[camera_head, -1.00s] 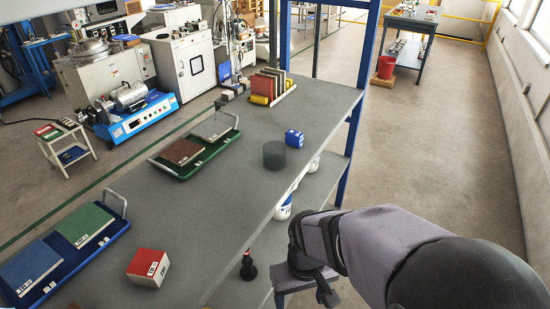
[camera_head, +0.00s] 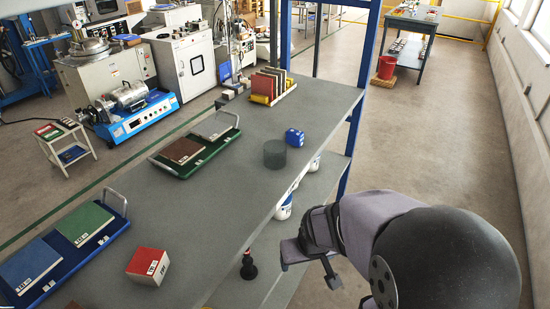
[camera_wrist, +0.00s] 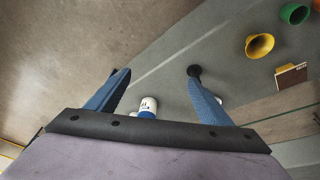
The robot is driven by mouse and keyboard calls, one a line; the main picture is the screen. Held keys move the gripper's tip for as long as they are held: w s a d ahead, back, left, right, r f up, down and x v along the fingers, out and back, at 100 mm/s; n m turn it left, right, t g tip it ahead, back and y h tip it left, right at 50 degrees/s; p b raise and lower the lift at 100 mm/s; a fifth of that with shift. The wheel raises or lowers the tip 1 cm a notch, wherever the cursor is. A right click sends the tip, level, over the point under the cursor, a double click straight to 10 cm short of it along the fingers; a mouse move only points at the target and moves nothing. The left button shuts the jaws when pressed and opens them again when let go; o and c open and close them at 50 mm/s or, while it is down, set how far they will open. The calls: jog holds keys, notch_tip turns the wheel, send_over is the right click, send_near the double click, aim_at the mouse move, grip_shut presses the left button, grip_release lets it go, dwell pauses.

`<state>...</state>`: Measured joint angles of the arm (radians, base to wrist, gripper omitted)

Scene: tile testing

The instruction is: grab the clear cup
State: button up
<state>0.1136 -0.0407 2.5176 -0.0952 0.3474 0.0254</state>
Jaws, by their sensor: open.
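A dark grey-green, slightly see-through cylinder (camera_head: 275,154) stands upright on the tabletop, left of the blue die; it may be the clear cup, but I cannot tell for sure. My gripper (camera_head: 308,262) is beyond the table's right edge, apart from the cylinder and lower in the head picture. In the wrist view, my gripper (camera_wrist: 158,76) has its two blue fingers spread, with nothing held between them. A white labelled container (camera_wrist: 148,104) shows beyond the gap, near the gripper's base. No clear cup can be made out in the wrist view.
White containers (camera_head: 284,207) stand on the lower shelf. A black pawn-shaped object (camera_head: 248,266) is near the table edge. A blue die (camera_head: 294,138), green tray (camera_head: 210,152), blue tray (camera_head: 107,237) and red box (camera_head: 148,266) are on the table. The wrist view shows a yellow cup (camera_wrist: 260,46).

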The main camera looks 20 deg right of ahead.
jog(key=w+d+r+t+h+b, duration=0.1)
jog(key=w+d+r+t, duration=0.5)
jog(key=w, duration=0.3)
jog(key=w+d+r+t+h, duration=0.1)
jog(key=w+d+r+t, duration=0.5)
jog(key=w, duration=0.3)
jog(key=n+t+y, duration=0.2)
jog(key=n+y, duration=0.1)
jog(key=y, duration=0.4)
send_near(270, 145)
jog(key=shift+d+p, duration=0.25)
jog(key=shift+p, duration=0.1)
jog(key=shift+a, duration=0.25)
jog(key=shift+w+a+r, duration=0.1)
jog(key=shift+w, duration=0.15)
jog(key=shift+p+x, duration=1.8)
jog(key=shift+x, duration=1.65)
